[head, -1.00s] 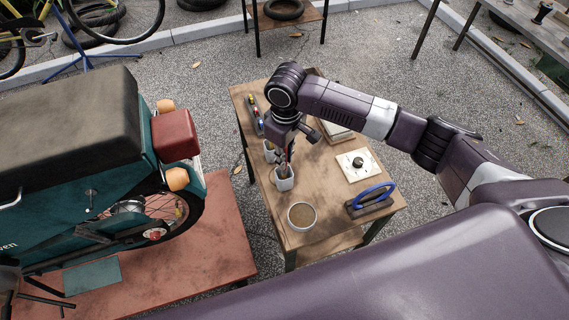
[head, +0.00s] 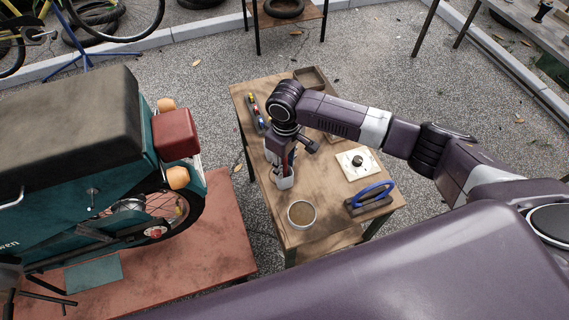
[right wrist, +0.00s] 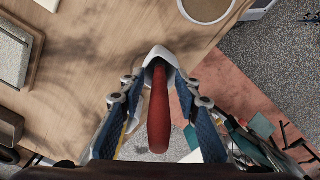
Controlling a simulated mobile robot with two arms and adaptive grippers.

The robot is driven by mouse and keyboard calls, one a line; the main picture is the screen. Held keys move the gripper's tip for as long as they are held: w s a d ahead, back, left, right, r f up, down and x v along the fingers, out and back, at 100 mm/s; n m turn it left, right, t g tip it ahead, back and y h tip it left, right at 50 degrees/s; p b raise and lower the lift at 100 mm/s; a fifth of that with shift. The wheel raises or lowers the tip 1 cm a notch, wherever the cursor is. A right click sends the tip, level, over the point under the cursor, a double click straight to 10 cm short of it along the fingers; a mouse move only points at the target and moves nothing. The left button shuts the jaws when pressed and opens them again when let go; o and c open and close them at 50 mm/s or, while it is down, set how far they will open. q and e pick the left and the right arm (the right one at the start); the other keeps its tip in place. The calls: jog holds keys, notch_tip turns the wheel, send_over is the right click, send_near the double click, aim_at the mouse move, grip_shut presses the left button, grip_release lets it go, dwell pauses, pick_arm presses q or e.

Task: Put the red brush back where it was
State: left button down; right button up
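The red brush (right wrist: 158,112) shows its thick red handle in the right wrist view, with its lower end inside a white cup (right wrist: 163,55). In the head view the cup (head: 285,183) stands on the wooden table, mostly under my right gripper (head: 285,172). In the right wrist view the two blue-padded fingers of my right gripper (right wrist: 159,128) are spread on either side of the handle, with gaps on both sides. The brush's bristles are hidden. My left gripper is not in view.
The wooden table (head: 325,215) also holds a round bowl (head: 302,214), a blue-handled tool (head: 372,195), a white plate with a dark knob (head: 368,172) and an empty-looking tray (head: 310,78). A teal scooter (head: 130,190) stands on a red platform to the left.

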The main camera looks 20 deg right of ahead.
notch_tip(320, 180, up, 12)
jog(key=shift+s+r+b, duration=0.1)
jog(key=shift+s+b, duration=0.05)
jog(key=shift+b, duration=0.7)
